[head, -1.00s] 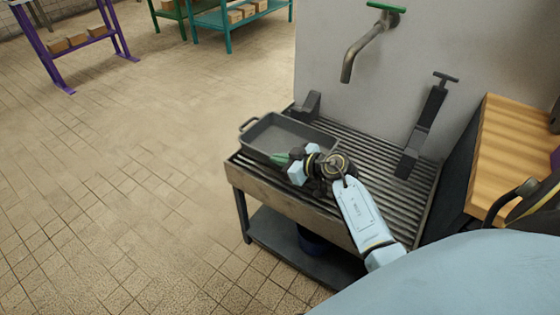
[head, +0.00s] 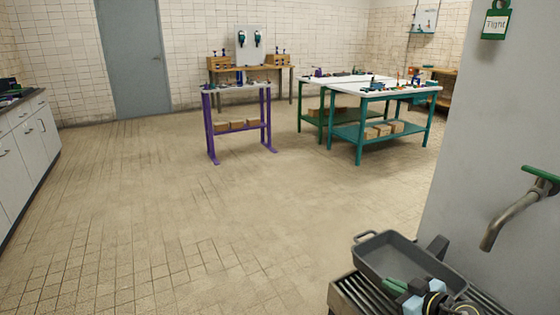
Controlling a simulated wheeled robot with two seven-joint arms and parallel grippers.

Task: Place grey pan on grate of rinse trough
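The grey pan (head: 383,262) is a rectangular tray with raised walls and a loop handle at its far left end. It sits at the left end of the slatted grate (head: 352,296) of the rinse trough, at the lower right, and looks level. My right gripper (head: 407,284), with light blue fingers and green parts at the tips, is at the pan's near side. It covers part of the near wall, and I cannot tell whether the fingers touch or hold it. My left gripper is out of view.
A curved tap (head: 508,222) juts from the grey wall panel above the trough. A purple stand (head: 238,125) and a teal table (head: 390,117) stand farther back. Grey cabinets (head: 22,150) line the left. The tiled floor between is clear.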

